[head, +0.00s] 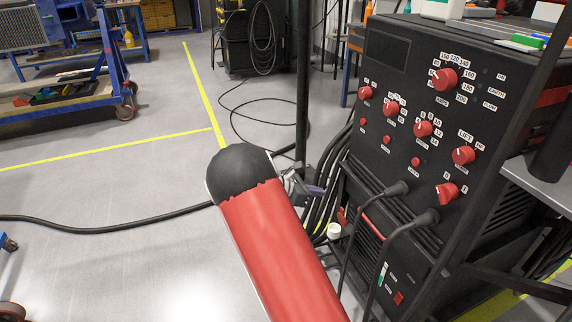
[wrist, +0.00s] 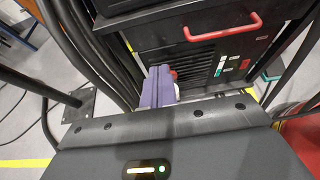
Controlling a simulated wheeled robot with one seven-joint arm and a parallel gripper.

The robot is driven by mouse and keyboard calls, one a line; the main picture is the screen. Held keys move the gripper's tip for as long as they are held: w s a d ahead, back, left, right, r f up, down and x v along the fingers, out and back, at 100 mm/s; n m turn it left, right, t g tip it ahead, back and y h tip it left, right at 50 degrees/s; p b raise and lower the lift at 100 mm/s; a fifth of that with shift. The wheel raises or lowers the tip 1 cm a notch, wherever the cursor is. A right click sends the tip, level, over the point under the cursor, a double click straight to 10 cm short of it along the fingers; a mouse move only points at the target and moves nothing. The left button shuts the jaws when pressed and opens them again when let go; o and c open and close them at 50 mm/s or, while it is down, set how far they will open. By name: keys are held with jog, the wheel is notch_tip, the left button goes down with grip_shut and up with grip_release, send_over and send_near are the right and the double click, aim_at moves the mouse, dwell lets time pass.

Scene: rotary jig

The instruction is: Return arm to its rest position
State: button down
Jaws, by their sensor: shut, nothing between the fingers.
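My gripper (head: 315,190) shows in the head view just past the black end of my red arm, which hides most of it. Its purple fingers also show in the wrist view (wrist: 159,72), side by side and shut, with nothing held. They point toward the lower front of a black welding machine (head: 385,150), which also fills the top of the wrist view (wrist: 210,22). A small white cylindrical thing (head: 334,231) is close to the gripper in the head view. I cannot tell whether it touches anything.
Thick black cables (wrist: 78,40) run close beside the gripper. A dark upright post (head: 303,80) stands just behind it. A grey bench (head: 545,185) is at the right. A blue cart (head: 70,100) stands far left. The floor at left is open, apart from a cable (head: 110,218).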

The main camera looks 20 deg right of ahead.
jog(key=s+a+r+m+t+y, duration=0.1)
jog(key=s+a+r+m+y, duration=0.3)
jog(key=s, duration=0.6)
jog(key=s+a+r+m+t+y, duration=0.2)
jog(key=s+a+r+m+y, duration=0.2)
jog(key=s+a+r+m, duration=0.3)
jog(key=s+a+r+m+t+y, duration=0.2)
jog(key=s+a+r+m+y, duration=0.2)
jog(key=s, duration=1.1)
jog(key=a+r+m, duration=0.1)
jog(key=a+m, duration=0.2)
jog(key=shift+r+y, duration=0.35)
jog(key=shift+y, duration=0.05)
